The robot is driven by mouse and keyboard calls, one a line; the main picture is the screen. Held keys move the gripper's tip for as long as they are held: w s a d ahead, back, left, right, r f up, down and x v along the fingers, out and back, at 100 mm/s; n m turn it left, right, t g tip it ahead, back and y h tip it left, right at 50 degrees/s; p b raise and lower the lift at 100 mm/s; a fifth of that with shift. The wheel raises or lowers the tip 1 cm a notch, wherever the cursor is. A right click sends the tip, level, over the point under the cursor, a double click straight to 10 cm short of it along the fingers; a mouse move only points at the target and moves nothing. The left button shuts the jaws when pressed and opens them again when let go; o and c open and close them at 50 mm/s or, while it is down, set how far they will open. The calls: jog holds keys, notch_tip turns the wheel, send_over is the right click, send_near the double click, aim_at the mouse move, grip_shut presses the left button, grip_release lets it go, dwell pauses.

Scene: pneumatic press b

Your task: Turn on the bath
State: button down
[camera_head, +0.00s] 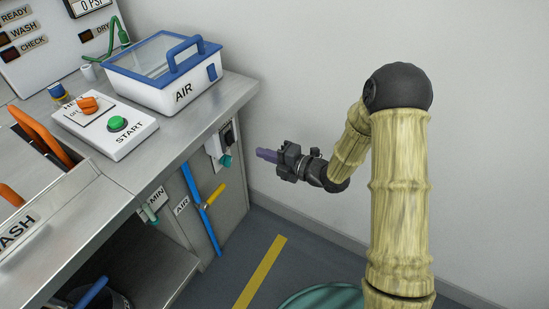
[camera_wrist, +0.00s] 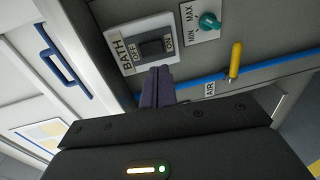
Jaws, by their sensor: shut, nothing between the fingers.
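The white BATH panel (camera_wrist: 122,57) shows in the wrist view on a grey cabinet face. Its black rocker switch (camera_wrist: 153,47) sits between the OFF and ON labels; I cannot tell which side is pressed. My gripper (camera_wrist: 158,76) is shut and empty, its purple fingers together. In the wrist view the tips appear just below the switch; whether they touch it is unclear there. In the head view my gripper (camera_head: 262,154) points left at the cabinet, with a visible gap to the front. A white panel with a dark switch (camera_head: 228,136) shows there.
A teal MIN/MAX knob (camera_wrist: 208,21) sits right of the BATH panel. A yellow valve handle (camera_wrist: 235,60) sticks out from a blue pipe (camera_wrist: 284,64). The steel counter (camera_head: 205,128) carries a START button box (camera_head: 108,124) and the AIR bath (camera_head: 150,92). Floor to the right is clear.

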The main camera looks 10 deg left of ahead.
aim_at(232, 143)
jog(key=b+x, duration=0.1)
jog(key=x, duration=0.7)
jog(key=shift+w+a+b, duration=0.2)
jog(key=shift+a+b, duration=0.1)
jog(key=shift+b, duration=0.05)
